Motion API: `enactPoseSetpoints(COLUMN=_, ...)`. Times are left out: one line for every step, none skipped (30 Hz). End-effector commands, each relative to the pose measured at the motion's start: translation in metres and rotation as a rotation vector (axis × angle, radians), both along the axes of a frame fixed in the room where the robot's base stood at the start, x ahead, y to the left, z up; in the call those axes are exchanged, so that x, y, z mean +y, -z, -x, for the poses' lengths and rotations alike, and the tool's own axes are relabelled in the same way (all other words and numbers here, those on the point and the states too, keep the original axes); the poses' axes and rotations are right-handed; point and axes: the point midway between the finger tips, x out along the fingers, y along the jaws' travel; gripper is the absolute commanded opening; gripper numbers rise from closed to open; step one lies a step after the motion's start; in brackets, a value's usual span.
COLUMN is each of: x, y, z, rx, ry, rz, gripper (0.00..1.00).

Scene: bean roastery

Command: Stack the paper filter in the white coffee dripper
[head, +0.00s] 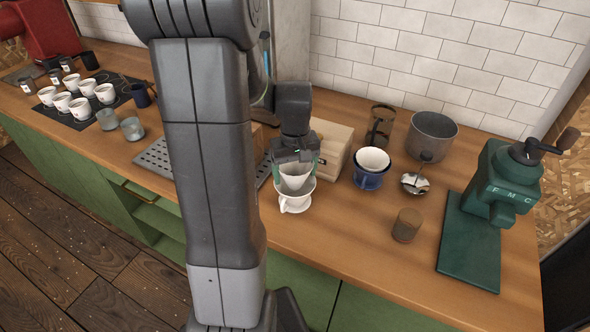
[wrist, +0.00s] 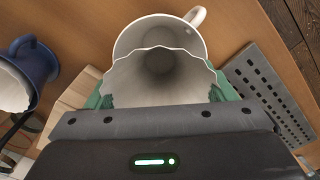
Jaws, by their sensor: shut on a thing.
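My gripper (head: 295,163) is shut on the white paper filter (head: 296,176), a pleated cone with its wide mouth up. The white coffee dripper (head: 295,200), with a handle on its near side, stands on the counter directly below. In the wrist view the filter (wrist: 158,75) fills the space between the green fingertips, and the rim of the dripper (wrist: 192,34) shows behind it. The filter's lower part overlaps the dripper's mouth in the head view. I cannot tell whether it touches the inside wall.
A blue dripper (head: 368,180) with a white filter in it stands to the right, near a wooden box (head: 335,148). A metal drip tray (head: 157,158) lies left. A brown cup (head: 406,225), a grey pot (head: 432,135) and a green grinder (head: 490,185) stand farther right. The counter front is clear.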

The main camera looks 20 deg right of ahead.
Motion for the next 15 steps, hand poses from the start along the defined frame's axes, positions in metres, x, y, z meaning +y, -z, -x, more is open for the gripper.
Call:
enactPoseSetpoints(x=0.0000, y=0.0029, z=0.0001, rx=0.000, ry=0.000, rz=0.000, gripper=0.56)
enactPoseSetpoints(x=0.0001, y=0.0038, z=0.0001, rx=0.000, ry=0.000, rz=0.000, gripper=0.56)
enactPoseSetpoints(x=0.0001, y=0.0048, z=0.0001, rx=0.000, ry=0.000, rz=0.000, gripper=0.56)
enactPoseSetpoints(x=0.0000, y=0.0049, z=0.0001, rx=0.000, ry=0.000, rz=0.000, gripper=0.56)
enactPoseSetpoints(x=0.0000, y=0.0044, z=0.0001, rx=0.000, ry=0.000, rz=0.000, gripper=0.56)
enactPoseSetpoints(x=0.0000, y=0.0039, z=0.0001, rx=0.000, ry=0.000, rz=0.000, gripper=0.56)
enactPoseSetpoints(x=0.0000, y=0.0038, z=0.0001, rx=0.000, ry=0.000, rz=0.000, gripper=0.81)
enactPoseSetpoints(x=0.0000, y=0.0038, z=0.0001, rx=0.000, ry=0.000, rz=0.000, gripper=0.87)
enactPoseSetpoints(x=0.0000, y=0.0038, z=0.0001, rx=0.000, ry=0.000, rz=0.000, gripper=0.94)
enactPoseSetpoints(x=0.0000, y=0.0038, z=0.0001, rx=0.000, ry=0.000, rz=0.000, gripper=0.99)
enactPoseSetpoints(x=0.0000, y=0.0038, z=0.0001, rx=0.000, ry=0.000, rz=0.000, gripper=0.99)
enactPoseSetpoints(x=0.0000, y=0.0038, z=0.0001, rx=0.000, ry=0.000, rz=0.000, gripper=0.99)
enactPoseSetpoints(x=0.0000, y=0.0038, z=0.0001, rx=0.000, ry=0.000, rz=0.000, gripper=0.99)
enactPoseSetpoints(x=0.0000, y=0.0038, z=0.0001, rx=0.000, ry=0.000, rz=0.000, gripper=0.99)
enactPoseSetpoints(x=0.0000, y=0.0038, z=0.0001, rx=0.000, ry=0.000, rz=0.000, gripper=0.99)
